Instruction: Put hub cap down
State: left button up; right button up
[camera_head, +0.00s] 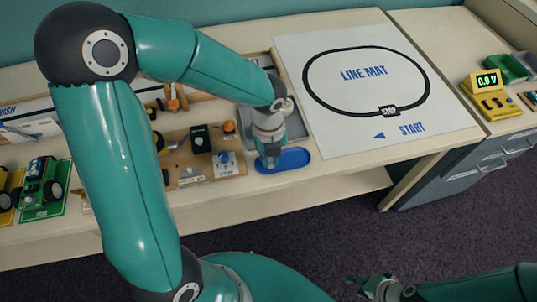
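My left gripper (269,160) points down at the left end of a small blue oval tray (294,158) near the front edge of the table. The arm and gripper body cover what lies between the fingers, so I cannot tell whether they are open or shut. I cannot make out a hub cap; it may be hidden at the fingertips. My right gripper (357,285) is low at the bottom of the view, over the dark floor, away from the table. Its fingers look spread and empty.
A grey tray (297,125) stands behind the blue one. A board with parts (190,172) and a green toy vehicle (43,186) are to the left. The line mat (335,125) lies flat to the right. A yellow meter (488,97) stands at the far right.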

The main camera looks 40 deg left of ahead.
aim_at(269, 159)
pick_arm(q)
jog(key=o, duration=0.4)
jog(key=shift+r, duration=0.55)
notch_tip(269, 159, up, 11)
jog(key=shift+s+a+r+p, duration=0.1)
jog(key=shift+p, duration=1.05)
jog(key=shift+s, duration=0.1)
